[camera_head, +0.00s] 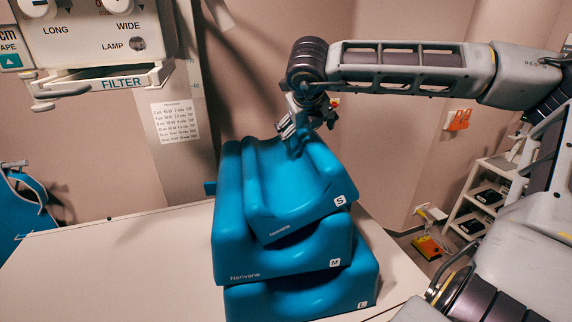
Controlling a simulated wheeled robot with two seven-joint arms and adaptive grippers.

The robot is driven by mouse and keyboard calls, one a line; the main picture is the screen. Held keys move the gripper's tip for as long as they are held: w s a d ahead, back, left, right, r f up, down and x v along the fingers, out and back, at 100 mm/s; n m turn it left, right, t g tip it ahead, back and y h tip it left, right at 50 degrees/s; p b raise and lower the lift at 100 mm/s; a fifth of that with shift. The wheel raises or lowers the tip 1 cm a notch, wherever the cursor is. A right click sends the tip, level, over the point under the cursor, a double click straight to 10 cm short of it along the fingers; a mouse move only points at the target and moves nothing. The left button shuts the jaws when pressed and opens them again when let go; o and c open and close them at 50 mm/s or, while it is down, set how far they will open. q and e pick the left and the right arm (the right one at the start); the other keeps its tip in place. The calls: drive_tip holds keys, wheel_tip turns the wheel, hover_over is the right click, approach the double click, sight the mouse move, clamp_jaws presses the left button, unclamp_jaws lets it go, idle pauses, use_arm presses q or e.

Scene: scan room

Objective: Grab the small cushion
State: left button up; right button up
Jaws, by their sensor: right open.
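The small cushion (296,188), blue and marked S, lies on top of a stack of blue cushions. Under it is the medium cushion (283,258) marked M, and at the bottom the large cushion (300,298) marked L. My right gripper (291,146) is open at the far upper edge of the small cushion, its fingers pointing down. One finger overlaps the cushion's top in the picture; I cannot tell whether it touches. My left gripper is not in view.
The stack stands on a pale table (110,262) with free room to its left. An X-ray head (88,40) hangs at the upper left. A white shelf (484,196) stands at the right. A blue apron-like item (25,205) is at the left edge.

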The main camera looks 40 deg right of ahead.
sight(307, 131)
drive_tip(key=shift+w+d+f+p, duration=0.2)
drive_tip(key=shift+d+f+p, duration=0.15)
drive_tip(key=shift+f, duration=0.3)
drive_tip(key=shift+p+x, duration=0.4)
drive_tip(key=shift+x, duration=1)
drive_tip(key=shift+s, duration=0.1)
drive_tip(key=c, duration=1.8)
drive_tip(key=shift+r, duration=0.1)
drive_tip(key=shift+c, duration=0.2)
drive_tip(key=shift+r, duration=0.5)
clamp_jaws()
drive_tip(key=shift+r+b, duration=1)
drive_tip(key=shift+r, duration=3.4)
